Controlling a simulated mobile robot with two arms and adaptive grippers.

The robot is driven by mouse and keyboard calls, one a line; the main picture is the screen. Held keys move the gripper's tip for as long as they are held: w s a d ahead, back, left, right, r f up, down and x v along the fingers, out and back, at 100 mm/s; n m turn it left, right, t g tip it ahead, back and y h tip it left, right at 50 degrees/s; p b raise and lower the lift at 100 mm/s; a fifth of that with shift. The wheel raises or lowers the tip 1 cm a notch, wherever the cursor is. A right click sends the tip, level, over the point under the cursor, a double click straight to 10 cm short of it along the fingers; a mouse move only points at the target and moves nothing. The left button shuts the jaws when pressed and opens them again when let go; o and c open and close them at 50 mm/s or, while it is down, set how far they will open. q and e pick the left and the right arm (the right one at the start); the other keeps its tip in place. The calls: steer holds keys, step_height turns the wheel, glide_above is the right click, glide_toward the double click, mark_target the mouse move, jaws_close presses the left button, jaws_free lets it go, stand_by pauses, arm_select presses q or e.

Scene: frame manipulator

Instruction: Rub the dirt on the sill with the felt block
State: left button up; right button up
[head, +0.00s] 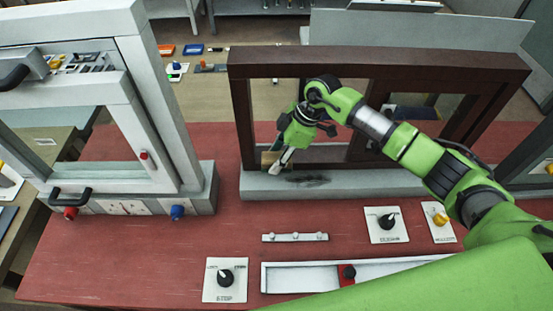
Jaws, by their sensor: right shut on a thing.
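The dark brown window frame stands on a pale grey sill (400,184) on the red table. A dark smear of dirt (310,181) lies on the sill's front part, left of its middle. My right gripper (281,158) reaches down at the left end of the sill, left of the dirt. It is shut on a small tan block, which looks like the felt block (268,159). The fingers partly hide the block, and I cannot tell whether it touches the sill. My left gripper is not in view.
The brown frame's left post (242,120) stands close to my right gripper. A white framed unit (165,110) with knobs is at the left. Knob panels (225,280) and a white slider rail (300,277) lie in front. Red table (110,255) is bare at front left.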

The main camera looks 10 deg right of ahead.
mark_target(270, 157)
steer(key=shift+r, duration=0.75)
steer(key=shift+r, duration=0.1)
steer(key=shift+r, duration=1.4)
steer(key=shift+s+f, duration=0.1)
